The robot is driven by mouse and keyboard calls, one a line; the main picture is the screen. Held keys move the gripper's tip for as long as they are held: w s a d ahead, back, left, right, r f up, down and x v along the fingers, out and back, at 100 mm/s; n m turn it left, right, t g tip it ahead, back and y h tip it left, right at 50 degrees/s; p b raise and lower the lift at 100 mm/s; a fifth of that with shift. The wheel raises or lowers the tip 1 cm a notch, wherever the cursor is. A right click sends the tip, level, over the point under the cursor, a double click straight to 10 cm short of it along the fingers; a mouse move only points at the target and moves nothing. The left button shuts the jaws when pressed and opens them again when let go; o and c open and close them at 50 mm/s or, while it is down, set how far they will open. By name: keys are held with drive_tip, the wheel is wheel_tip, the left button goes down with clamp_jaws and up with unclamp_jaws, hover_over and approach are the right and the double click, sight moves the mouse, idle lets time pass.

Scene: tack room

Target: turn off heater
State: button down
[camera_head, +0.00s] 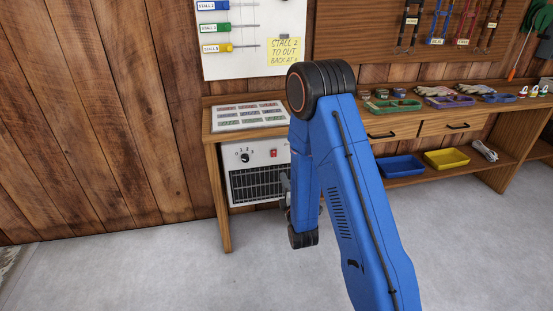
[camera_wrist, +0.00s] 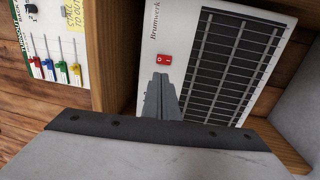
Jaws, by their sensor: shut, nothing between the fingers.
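The heater (camera_head: 259,184) is a white box with a black grille, standing under the left end of the bench. Its front carries a black dial (camera_head: 243,157) with number marks and a red switch (camera_head: 273,153). In the wrist view the heater's white front (camera_wrist: 205,18) is turned sideways, with the red switch (camera_wrist: 163,59) just beyond my fingertips. My gripper (camera_wrist: 161,80) is shut and empty, pointing at the panel close to the switch. I cannot tell whether it touches. The dial is out of sight in the wrist view. In the head view my arm hides the heater's right side.
The wooden bench (camera_head: 226,200) frames the heater, with its left leg close by. A chart (camera_head: 250,116) lies on top. A blue tray (camera_head: 400,166) and yellow tray (camera_head: 446,159) stand on the lower shelf. The floor in front is clear.

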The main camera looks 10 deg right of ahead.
sight(275, 152)
drive_tip(key=w, duration=0.4)
drive_tip(key=w+r, duration=0.1)
drive_tip(key=w, duration=0.9)
drive_tip(key=shift+r, duration=0.35)
